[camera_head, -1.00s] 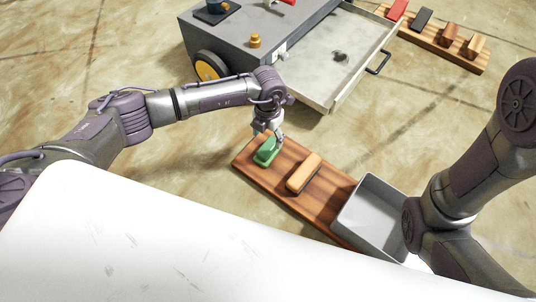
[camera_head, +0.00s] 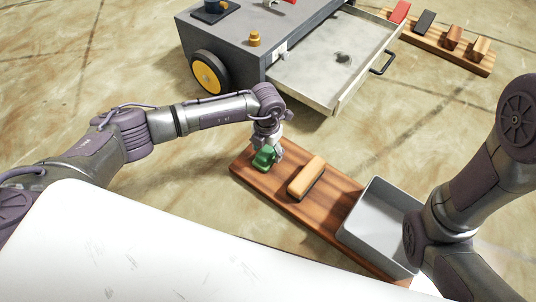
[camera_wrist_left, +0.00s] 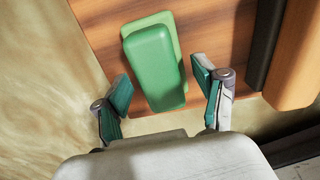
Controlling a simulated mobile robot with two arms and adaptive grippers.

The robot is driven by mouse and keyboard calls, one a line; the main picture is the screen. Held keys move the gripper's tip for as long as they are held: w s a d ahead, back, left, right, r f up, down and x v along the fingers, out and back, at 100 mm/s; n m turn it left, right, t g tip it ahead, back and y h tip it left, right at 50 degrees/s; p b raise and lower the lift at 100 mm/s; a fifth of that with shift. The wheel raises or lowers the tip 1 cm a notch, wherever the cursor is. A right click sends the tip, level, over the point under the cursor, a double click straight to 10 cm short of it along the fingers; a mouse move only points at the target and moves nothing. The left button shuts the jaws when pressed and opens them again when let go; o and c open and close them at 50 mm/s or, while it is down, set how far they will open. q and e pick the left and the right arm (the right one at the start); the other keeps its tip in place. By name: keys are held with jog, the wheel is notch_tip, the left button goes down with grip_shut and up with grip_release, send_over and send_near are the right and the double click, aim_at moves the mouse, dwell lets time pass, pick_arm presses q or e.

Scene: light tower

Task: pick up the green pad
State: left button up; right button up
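The green pad (camera_head: 264,157) lies at the left end of a wooden board (camera_head: 318,214). It also shows in the left wrist view (camera_wrist_left: 155,66), as a green block on a lighter green base. My left gripper (camera_head: 267,146) is right over the pad. In the left wrist view my left gripper (camera_wrist_left: 162,92) is open, with one teal fingertip on each side of the pad's near end and gaps between them and the pad. My right arm shows at the right edge, but its gripper is out of view.
An orange-topped pad (camera_head: 307,177) lies beside the green one on the board. A grey bin (camera_head: 385,219) stands at the board's right end. A grey cart (camera_head: 252,38) with an open drawer (camera_head: 330,62) is behind. Another board (camera_head: 466,59) with several blocks lies at the far right.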

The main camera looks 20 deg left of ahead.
aim_at(267, 149)
pick_arm(q)
jog(key=c, duration=1.2)
jog(key=shift+c, duration=0.2)
jog(key=shift+r+p, duration=0.55)
jog(key=shift+r, duration=0.05)
notch_tip(267, 149, up, 4)
jog(key=p, duration=0.3)
jog(key=shift+f, duration=0.2)
jog(key=w+d+r+p, duration=0.2)
jog(key=w+r, duration=0.4)
jog(key=w, duration=0.5)
jog(key=shift+w+d+p, duration=0.2)
jog(key=shift+d+p, duration=0.15)
jog(key=shift+p, duration=0.5)
jog(key=shift+r, duration=0.1)
